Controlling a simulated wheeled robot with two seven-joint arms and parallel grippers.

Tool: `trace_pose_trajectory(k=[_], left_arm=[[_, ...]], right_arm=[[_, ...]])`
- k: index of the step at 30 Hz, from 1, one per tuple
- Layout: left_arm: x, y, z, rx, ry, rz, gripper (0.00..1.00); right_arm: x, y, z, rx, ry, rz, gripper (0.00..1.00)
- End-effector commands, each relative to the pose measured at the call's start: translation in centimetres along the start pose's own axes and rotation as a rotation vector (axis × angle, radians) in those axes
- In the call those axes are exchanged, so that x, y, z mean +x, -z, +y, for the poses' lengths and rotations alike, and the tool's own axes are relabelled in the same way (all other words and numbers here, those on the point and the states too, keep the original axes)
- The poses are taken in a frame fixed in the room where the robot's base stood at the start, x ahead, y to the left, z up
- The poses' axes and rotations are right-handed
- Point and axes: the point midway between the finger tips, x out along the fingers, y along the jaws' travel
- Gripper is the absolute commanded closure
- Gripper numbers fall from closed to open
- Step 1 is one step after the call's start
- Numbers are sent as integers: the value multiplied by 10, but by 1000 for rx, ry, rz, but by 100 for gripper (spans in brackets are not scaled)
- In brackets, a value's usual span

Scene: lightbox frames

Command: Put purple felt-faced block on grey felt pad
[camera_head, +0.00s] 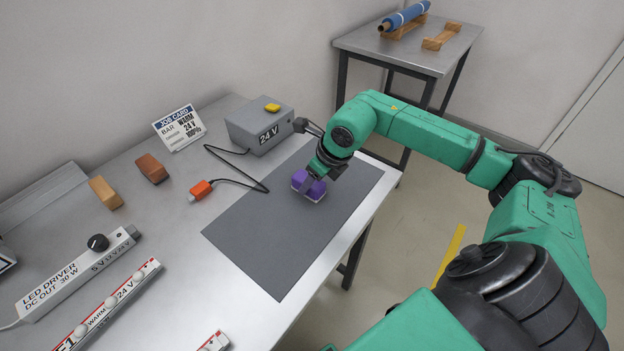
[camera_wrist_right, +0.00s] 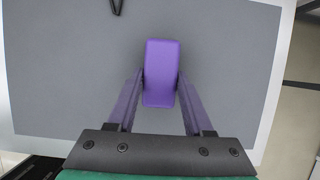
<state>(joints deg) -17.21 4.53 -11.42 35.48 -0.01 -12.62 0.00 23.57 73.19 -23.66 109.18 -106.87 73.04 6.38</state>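The purple felt-faced block (camera_head: 308,186) is over the back part of the large grey felt pad (camera_head: 280,235), with a pale layer along its lower edge. I cannot tell whether it touches the pad. In the right wrist view the block (camera_wrist_right: 161,72) lies between the two fingers of my right gripper (camera_wrist_right: 160,88). The fingertips appear to be against its sides, so the gripper looks shut on it. In the head view my right gripper (camera_head: 314,178) reaches down to the block and partly hides it. My left gripper is not in view.
A grey 24 V box (camera_head: 259,128) stands behind the pad, its cable running to an orange connector (camera_head: 200,190). Brown (camera_head: 151,168) and tan (camera_head: 106,193) blocks, an LED driver (camera_head: 75,275) and a job card (camera_head: 179,128) are to the left. The pad's front half is clear.

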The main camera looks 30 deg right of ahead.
Motion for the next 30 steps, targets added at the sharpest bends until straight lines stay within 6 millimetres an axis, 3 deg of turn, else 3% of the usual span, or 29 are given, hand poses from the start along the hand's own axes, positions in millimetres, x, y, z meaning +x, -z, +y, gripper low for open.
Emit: trace_pose_trajectory(k=[1,2,14,17,27,30], left_arm=[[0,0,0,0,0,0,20],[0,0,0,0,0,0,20],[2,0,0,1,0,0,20],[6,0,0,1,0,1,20],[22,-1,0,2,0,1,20],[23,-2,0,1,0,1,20]], right_arm=[[0,0,0,0,0,1,28],[0,0,0,0,0,1,21],[-7,0,-1,1,2,0,21],[-22,0,-1,0,4,0,21],[-104,1,-2,1,5,0,21],[-116,0,-1,0,2,0,21]])
